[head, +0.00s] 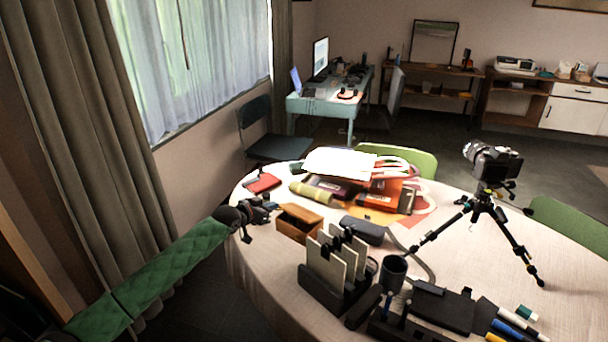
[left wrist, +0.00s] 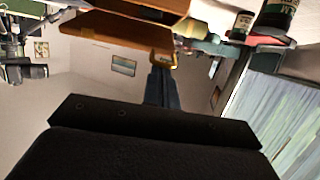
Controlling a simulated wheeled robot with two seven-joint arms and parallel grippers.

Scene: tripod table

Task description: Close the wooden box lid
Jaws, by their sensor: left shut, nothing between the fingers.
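The wooden box (head: 297,228) stands near the left edge of the round table, with its lid (head: 303,214) partly raised. My left gripper (head: 271,206) is shut and empty at the box's left side, by the lid. In the left wrist view, which looks upside down, the box (left wrist: 160,6) and its tilted lid (left wrist: 112,32) show at the top with a dark gap between them. A brass-coloured clasp (left wrist: 172,62) on the lid is right at the closed fingertips (left wrist: 160,68); I cannot tell whether they touch. My right gripper is out of view.
On the table (head: 250,262), a black rack with upright panels (head: 327,270) stands in front of the box, and a dark case (head: 362,230) lies to its right. Books and papers (head: 345,165) lie behind. A camera tripod (head: 483,205) stands further right.

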